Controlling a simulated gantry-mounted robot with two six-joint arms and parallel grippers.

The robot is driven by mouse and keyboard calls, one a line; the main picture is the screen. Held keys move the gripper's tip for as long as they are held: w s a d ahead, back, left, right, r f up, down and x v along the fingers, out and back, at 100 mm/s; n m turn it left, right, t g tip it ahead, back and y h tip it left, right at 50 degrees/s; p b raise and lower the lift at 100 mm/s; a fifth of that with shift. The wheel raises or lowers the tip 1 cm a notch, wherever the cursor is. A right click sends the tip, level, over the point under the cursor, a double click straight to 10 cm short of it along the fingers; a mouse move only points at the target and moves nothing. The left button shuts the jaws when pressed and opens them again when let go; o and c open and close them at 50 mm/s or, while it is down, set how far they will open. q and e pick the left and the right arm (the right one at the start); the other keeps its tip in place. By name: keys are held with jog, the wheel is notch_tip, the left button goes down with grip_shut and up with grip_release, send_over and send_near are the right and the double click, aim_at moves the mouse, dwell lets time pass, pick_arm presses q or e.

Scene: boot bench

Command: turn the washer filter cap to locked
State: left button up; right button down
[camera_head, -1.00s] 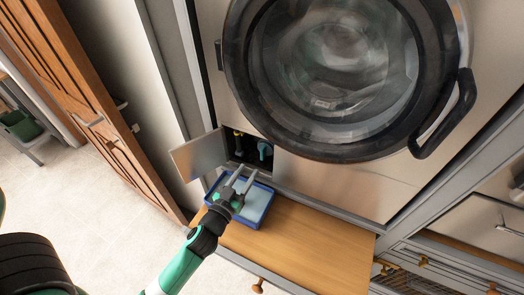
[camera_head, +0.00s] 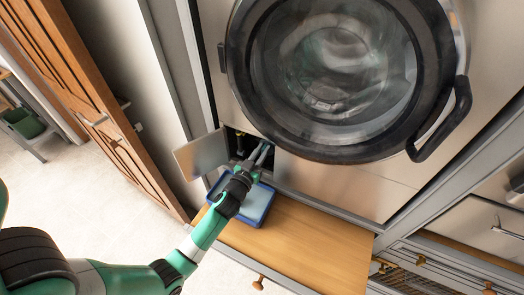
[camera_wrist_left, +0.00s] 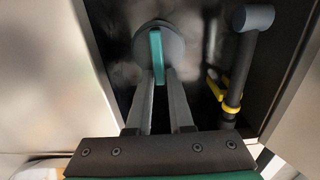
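The washer filter cap (camera_wrist_left: 145,45) is a round grey disc with a teal grip bar (camera_wrist_left: 157,55), set in the dark recess low on the washer. In the left wrist view the bar stands nearly upright. My left gripper (camera_wrist_left: 161,73) reaches into the recess with its fingers apart, one on each side of the bar's lower end. I cannot tell whether they touch it. In the head view the left gripper (camera_head: 260,153) covers most of the cap. My right gripper is not in view.
A grey-capped hose with a yellow clip (camera_wrist_left: 230,85) stands beside the cap. The recess door (camera_head: 201,154) hangs open at the left. A blue tray (camera_head: 258,204) sits below on the wooden bench (camera_head: 300,235). The large round washer door (camera_head: 340,75) is above.

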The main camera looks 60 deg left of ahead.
aim_at(273, 152)
pick_arm(q)
grip_shut()
jog(key=shift+d, duration=0.1)
jog(key=m, duration=0.2)
jog(key=m+b, duration=0.1)
jog(key=shift+w+d+f+m, duration=0.1)
jog(key=shift+w+d+m, duration=0.2)
jog(key=shift+m, duration=0.1)
jog(key=m, duration=0.4)
jog(key=shift+w+d+f+m+b, duration=0.3)
jog(key=shift+d+b, duration=0.05)
jog(key=shift+b, duration=0.05)
jog(key=m, duration=0.4)
jog(key=shift+w+d+f+m, duration=0.15)
jog(key=shift+d+f+m, duration=0.15)
jog(key=shift+f, duration=0.1)
jog(key=shift+w+f+m+b, duration=0.1)
jog(key=shift+f+m+b, duration=0.15)
jog(key=shift+m, duration=1)
jog(key=shift+f+m+b, duration=0.15)
jog(key=shift+f+m, duration=0.1)
jog(key=shift+m, duration=1)
jog(key=o, duration=0.5)
grip_release()
